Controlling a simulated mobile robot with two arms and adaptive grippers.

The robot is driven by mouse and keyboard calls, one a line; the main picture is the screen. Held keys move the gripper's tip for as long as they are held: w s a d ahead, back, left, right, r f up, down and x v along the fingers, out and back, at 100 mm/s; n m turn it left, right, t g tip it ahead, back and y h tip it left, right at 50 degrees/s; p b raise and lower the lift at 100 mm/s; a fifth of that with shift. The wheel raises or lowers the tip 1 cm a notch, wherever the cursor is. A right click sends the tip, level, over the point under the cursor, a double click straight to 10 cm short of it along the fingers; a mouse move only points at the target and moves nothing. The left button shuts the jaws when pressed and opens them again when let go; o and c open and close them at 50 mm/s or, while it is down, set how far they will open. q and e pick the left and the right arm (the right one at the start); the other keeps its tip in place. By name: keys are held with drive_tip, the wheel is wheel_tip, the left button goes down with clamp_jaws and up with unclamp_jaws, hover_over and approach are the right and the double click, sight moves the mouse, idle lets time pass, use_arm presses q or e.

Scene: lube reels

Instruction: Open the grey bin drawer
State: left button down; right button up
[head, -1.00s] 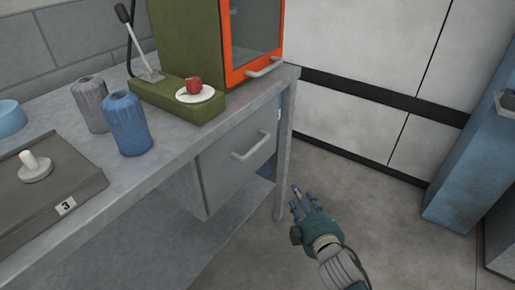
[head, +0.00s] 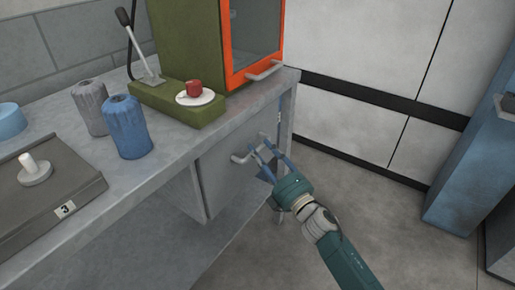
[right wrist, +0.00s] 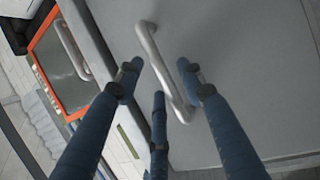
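The grey bin drawer (head: 216,184) hangs under the workbench top and looks closed. Its pale bar handle (head: 239,158) is on the front face; the drawer front (right wrist: 245,70) fills much of the right wrist view. My right gripper (head: 265,151) is at the handle's right part, with blue fingers spread. In the right wrist view the handle (right wrist: 154,48) runs between the open fingers of the gripper (right wrist: 158,82). I cannot tell whether any finger touches it. My left gripper is not in view.
The grey workbench (head: 175,160) holds a green press (head: 180,105) with a red item on a white dish, and blue (head: 127,128) and grey (head: 90,107) containers. An orange-framed door (head: 233,77) stands above the drawer. The floor (head: 400,225) to the right is clear.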

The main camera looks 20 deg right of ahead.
drive_tip(key=shift+x, duration=1.2)
clamp_jaws()
drive_tip(key=shift+d, duration=0.1)
